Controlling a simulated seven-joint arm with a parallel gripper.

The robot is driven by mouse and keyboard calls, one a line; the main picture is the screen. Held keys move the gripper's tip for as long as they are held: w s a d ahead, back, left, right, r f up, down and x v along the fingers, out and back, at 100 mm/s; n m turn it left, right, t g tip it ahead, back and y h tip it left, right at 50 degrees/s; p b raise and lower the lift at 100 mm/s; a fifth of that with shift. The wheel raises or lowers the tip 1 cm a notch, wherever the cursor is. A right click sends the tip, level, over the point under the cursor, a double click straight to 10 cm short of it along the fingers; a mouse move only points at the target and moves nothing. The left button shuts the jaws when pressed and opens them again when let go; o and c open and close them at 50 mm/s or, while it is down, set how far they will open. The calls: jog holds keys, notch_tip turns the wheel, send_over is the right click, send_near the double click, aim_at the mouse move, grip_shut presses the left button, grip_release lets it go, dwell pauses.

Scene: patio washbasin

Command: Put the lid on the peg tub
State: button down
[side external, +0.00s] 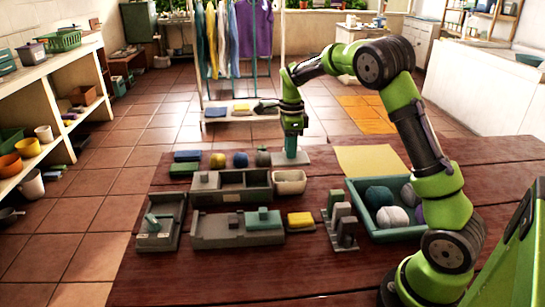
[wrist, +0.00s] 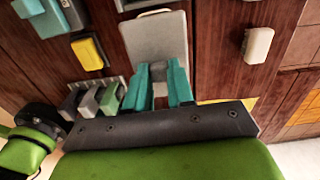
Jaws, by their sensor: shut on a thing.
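My gripper (side external: 291,148) points down near the table's far edge, with its teal fingers shut on the grey knob of a flat grey lid (side external: 281,159). In the wrist view the lid (wrist: 155,38) is a light grey rectangular plate reaching out past the fingertips (wrist: 158,78). The beige tub (side external: 290,183), which looks like the peg tub, stands on the table just nearer the camera than the lid. A pale rim at the top of the wrist view (wrist: 143,12) seems to be this tub, partly hidden by the lid. I cannot tell how high the lid is above the table.
Grey trays (side external: 215,236) stand left of the tub, with a yellow block (side external: 300,220) in front. A stepped grey-green rack (side external: 342,228) and a teal crate of yarn balls (side external: 400,236) are to the right. Small balls (side external: 241,160) lie left of my gripper.

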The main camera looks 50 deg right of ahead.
aim_at(290, 161)
jog(key=shift+f, duration=2.45)
jog(key=shift+f, duration=0.2)
dwell(0.5)
jog(key=shift+c, duration=2.1)
grip_release()
jog(key=shift+r, duration=0.1)
jog(key=shift+r, duration=3.4)
grip_shut()
